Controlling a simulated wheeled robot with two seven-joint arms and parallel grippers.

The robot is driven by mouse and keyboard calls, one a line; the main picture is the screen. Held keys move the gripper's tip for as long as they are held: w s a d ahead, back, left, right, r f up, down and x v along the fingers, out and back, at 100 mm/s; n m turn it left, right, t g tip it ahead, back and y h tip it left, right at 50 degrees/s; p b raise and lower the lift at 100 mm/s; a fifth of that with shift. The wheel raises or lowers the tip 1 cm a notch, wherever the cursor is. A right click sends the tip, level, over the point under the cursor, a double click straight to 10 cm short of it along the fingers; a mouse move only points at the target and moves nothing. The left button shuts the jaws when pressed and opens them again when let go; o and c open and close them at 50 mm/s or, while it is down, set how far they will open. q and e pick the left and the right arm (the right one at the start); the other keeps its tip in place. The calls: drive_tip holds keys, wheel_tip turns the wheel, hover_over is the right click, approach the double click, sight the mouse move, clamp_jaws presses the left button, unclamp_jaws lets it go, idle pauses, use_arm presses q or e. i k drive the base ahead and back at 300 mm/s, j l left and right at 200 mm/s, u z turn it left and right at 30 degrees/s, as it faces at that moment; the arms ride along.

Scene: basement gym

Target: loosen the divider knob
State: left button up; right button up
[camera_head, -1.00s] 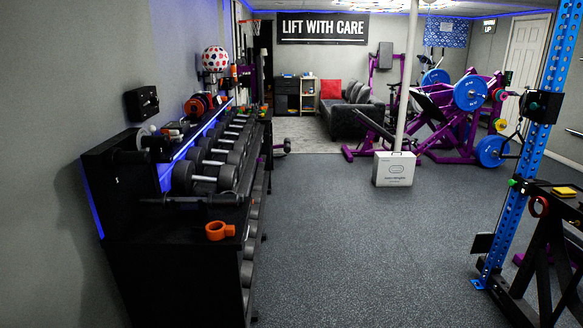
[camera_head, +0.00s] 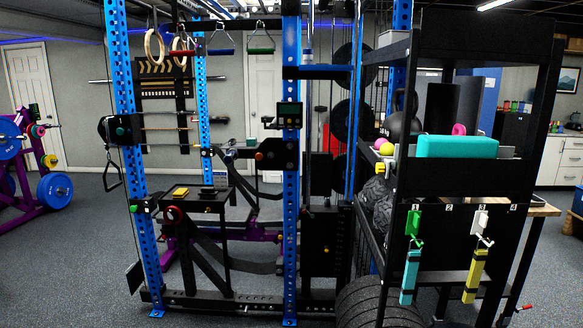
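No part is clearly marked as the divider knob. A small yellow knob (camera_head: 381,167) sits at the left end of the black storage shelf (camera_head: 455,180), below two small balls. Other candidates are an orange-red round knob (camera_head: 259,156) on the rack's arm and a red round piece (camera_head: 174,213) on the black stand inside the rack. All are small and some way off. Neither of my grippers is in view.
A blue power rack (camera_head: 291,220) stands in the middle, with rings (camera_head: 154,47) hanging from it. A teal block (camera_head: 457,146) lies on the shelf; teal and yellow straps hang below. Stacked black plates (camera_head: 375,305) stand at the shelf's foot. Open floor (camera_head: 75,270) lies at the left.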

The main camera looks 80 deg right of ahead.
sight(380, 166)
drive_tip(key=z, duration=3.4)
drive_tip(key=i+j+u, duration=0.2)
drive_tip(key=u, duration=0.2)
drive_tip(key=i+j+u, duration=0.3)
drive_tip(key=u, duration=0.15)
drive_tip(key=i+j+u, duration=0.15)
drive_tip(key=u, duration=0.25)
drive_tip(key=i+j, duration=0.15)
drive_tip(key=i, duration=0.4)
drive_tip(key=i+j+u, duration=0.1)
drive_tip(key=i, duration=0.5)
drive_tip(key=i+z, duration=0.15)
drive_tip(key=z, duration=0.3)
drive_tip(key=i+z, duration=0.15)
drive_tip(key=z, duration=0.3)
drive_tip(key=i+j+z, duration=0.1)
drive_tip(key=z, duration=0.35)
